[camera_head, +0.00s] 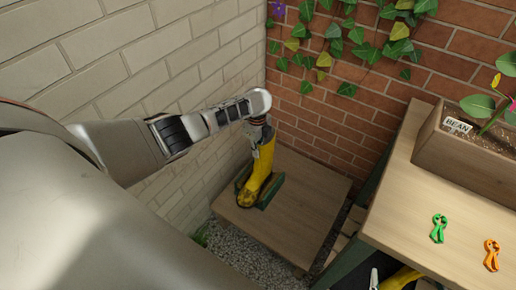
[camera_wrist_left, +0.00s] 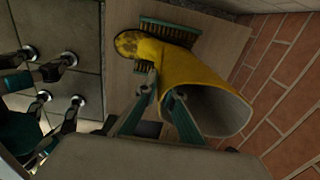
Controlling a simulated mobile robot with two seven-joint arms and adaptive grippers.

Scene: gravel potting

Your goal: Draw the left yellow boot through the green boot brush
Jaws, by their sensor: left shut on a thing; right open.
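The left yellow boot (camera_head: 260,172) stands a little tilted, its muddy toe toward me. Its foot sits between the two sides of the green boot brush (camera_head: 270,194) on a wooden platform (camera_head: 300,205). My left gripper (camera_head: 264,140) is shut on the boot's upper shaft. In the left wrist view the gripper's fingers (camera_wrist_left: 162,92) grip the rim of the boot (camera_wrist_left: 185,78), its open top toward the camera. A bristle strip of the brush (camera_wrist_left: 170,29) shows beside the foot. Contact between bristles and boot is hard to tell. My right gripper is not clearly in view.
A pale brick wall (camera_head: 150,50) stands close on the left and a red brick wall (camera_head: 320,115) behind. Right is a wooden table (camera_head: 400,215) with a planter (camera_head: 470,155), a green clip (camera_head: 438,229) and an orange clip (camera_head: 491,255). Another yellow item (camera_head: 400,278) shows below its edge.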

